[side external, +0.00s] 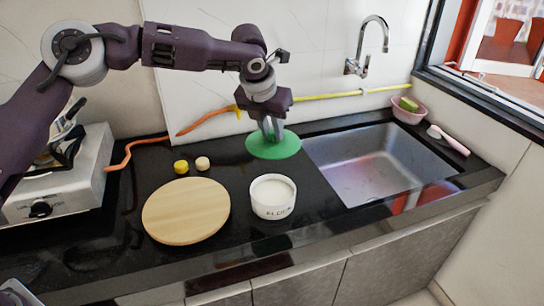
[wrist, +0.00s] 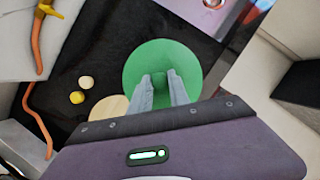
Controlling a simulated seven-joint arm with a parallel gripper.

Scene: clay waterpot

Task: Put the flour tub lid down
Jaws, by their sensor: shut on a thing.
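The flour tub lid is a flat green disc (side external: 286,149) with a small raised knob. My gripper (side external: 271,136) is shut on the knob, its grey fingers pointing down from above. In the wrist view the lid (wrist: 140,68) spreads out beyond my fingers (wrist: 160,84). The lid looks level, near the back of the counter just left of the sink. I cannot tell whether it touches the counter. The white flour tub (side external: 273,205) stands upright and uncovered in front of it, with white flour inside and lettering on its side.
A round wooden board (side external: 186,212) lies left of the tub. A yellow piece (side external: 181,167) and a cream piece (side external: 203,163) sit behind it. The steel sink (side external: 375,165) is to the right, the stove (side external: 60,180) far left. An orange hose (side external: 128,150) runs along the back.

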